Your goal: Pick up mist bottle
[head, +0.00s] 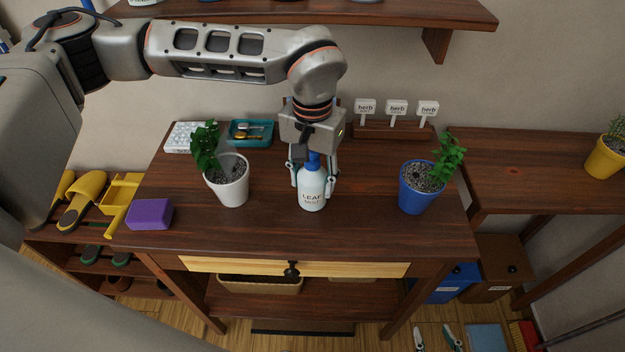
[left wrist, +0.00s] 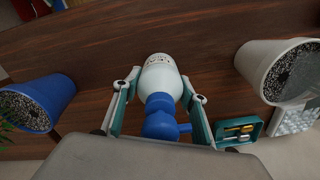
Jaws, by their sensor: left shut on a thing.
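The mist bottle (head: 312,199) is white with a blue spray head and reads "LEAF MIST". It stands upright on the dark wooden table (head: 270,225), between two potted plants. My left gripper (head: 313,183) comes down over it from above, with one finger on each side. In the left wrist view the bottle (left wrist: 160,80) lies between the fingers of the gripper (left wrist: 160,88), which is shut on it. The top of the spray head is partly hidden by the gripper in the head view. My right gripper is not in view.
A white pot (head: 232,187) stands left of the bottle and a blue pot (head: 414,198) stands right. A teal tray (head: 249,141) and a wooden holder with herb labels (head: 385,131) are behind. A purple block (head: 150,214) sits at the left edge. A shelf (head: 320,14) hangs above.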

